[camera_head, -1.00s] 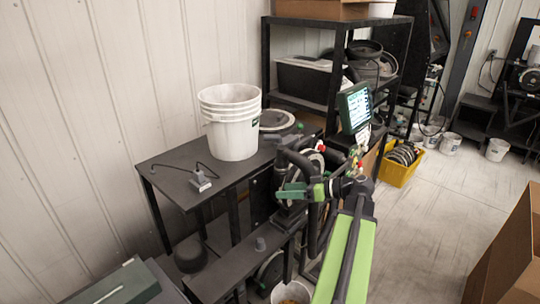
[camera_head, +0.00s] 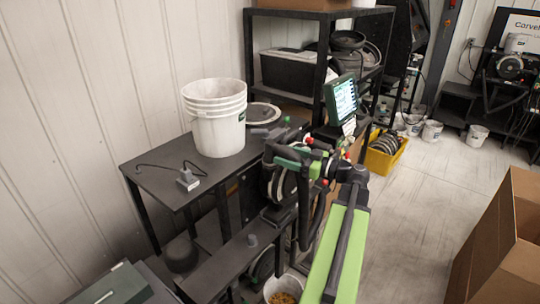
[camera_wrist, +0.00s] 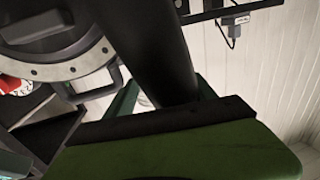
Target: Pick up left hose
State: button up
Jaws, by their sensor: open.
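My gripper (camera_head: 292,158) is at the side of the seed meter, open, among dark parts by the monitor. A thick black hose (camera_wrist: 150,45) runs down through the middle of the wrist view, close to the green-and-black jaw (camera_wrist: 180,150) along the bottom edge. The hose's lower end is hidden behind that jaw. In the head view a dark hose (camera_head: 304,205) hangs just below my gripper. The round disc housing of the seed meter (camera_wrist: 60,60) is at the left of the wrist view. I cannot tell whether the jaws touch the hose.
A dark bench (camera_head: 165,180) holds stacked white buckets (camera_head: 215,125) and a small grey device (camera_head: 188,179). A monitor (camera_head: 341,98) stands just behind my gripper. A yellow bin (camera_head: 384,158) and a cardboard box (camera_head: 495,245) are to the right. The floor between is clear.

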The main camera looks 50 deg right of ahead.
aim_at(271, 152)
jog(key=shift+x, duration=3.15)
jog(key=shift+s+a+f, duration=0.1)
jog(key=shift+s+f, duration=0.05)
grip_shut()
